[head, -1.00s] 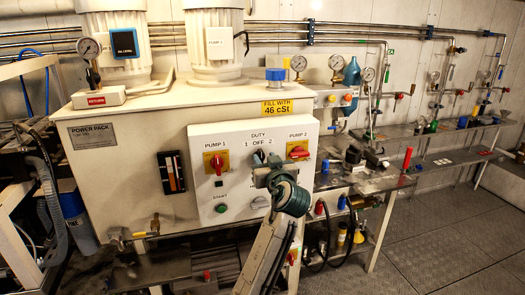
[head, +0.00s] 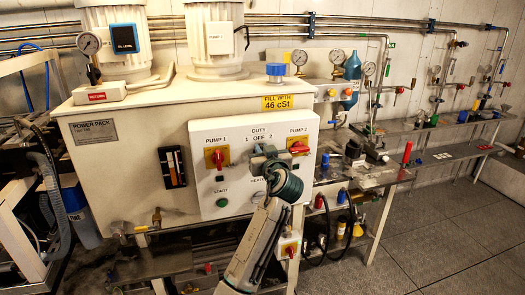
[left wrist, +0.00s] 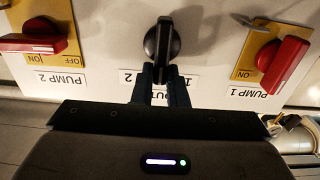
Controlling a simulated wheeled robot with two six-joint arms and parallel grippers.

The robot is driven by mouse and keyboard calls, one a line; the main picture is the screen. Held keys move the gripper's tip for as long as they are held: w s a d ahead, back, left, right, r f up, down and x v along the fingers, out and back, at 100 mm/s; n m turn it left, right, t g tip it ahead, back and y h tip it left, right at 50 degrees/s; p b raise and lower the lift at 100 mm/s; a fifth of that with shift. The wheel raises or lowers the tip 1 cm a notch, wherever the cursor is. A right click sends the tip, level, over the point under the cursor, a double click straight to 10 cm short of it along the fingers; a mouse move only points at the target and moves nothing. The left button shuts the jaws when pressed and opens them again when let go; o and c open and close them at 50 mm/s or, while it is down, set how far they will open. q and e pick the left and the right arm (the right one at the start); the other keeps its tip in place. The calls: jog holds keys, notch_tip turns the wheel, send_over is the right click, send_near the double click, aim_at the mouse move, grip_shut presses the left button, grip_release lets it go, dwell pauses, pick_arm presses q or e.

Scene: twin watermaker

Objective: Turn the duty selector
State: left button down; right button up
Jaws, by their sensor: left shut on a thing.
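The duty selector is a black knob (left wrist: 162,42) on the white control panel, upper middle in the left wrist view, which looks upside down. Its raised bar stands nearly upright there, and the DUTY label below it is partly covered. My left gripper (left wrist: 160,72) is shut on the lower end of the bar. In the head view, my left gripper (head: 264,152) is at the panel (head: 203,183), just below the "1 OFF 2" marks, and hides the knob. My right gripper is out of view.
Red PUMP 1 (head: 217,158) and PUMP 2 (head: 299,147) switches flank the selector. A green start button (head: 222,202) sits lower on the panel. A bench (head: 370,178) with fittings stands at the right. The floor (head: 440,245) at front right is clear.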

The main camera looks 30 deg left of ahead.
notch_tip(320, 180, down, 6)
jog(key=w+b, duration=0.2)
jog(key=b, duration=0.5)
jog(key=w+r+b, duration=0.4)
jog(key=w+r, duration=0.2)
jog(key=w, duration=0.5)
pick_arm(q)
jog(key=n+b, duration=0.1)
jog(key=n, duration=0.2)
jog(key=s+n+b, duration=0.1)
jog(key=n+b, duration=0.1)
jog(key=n, duration=0.1)
jog(key=a+f+n+b, duration=0.1)
jog(key=n, duration=0.1)
jog(key=shift+s+n, duration=0.2)
jog(key=shift+n, duration=0.2)
jog(key=shift+r+b, duration=0.1)
jog(key=shift+b, duration=0.2)
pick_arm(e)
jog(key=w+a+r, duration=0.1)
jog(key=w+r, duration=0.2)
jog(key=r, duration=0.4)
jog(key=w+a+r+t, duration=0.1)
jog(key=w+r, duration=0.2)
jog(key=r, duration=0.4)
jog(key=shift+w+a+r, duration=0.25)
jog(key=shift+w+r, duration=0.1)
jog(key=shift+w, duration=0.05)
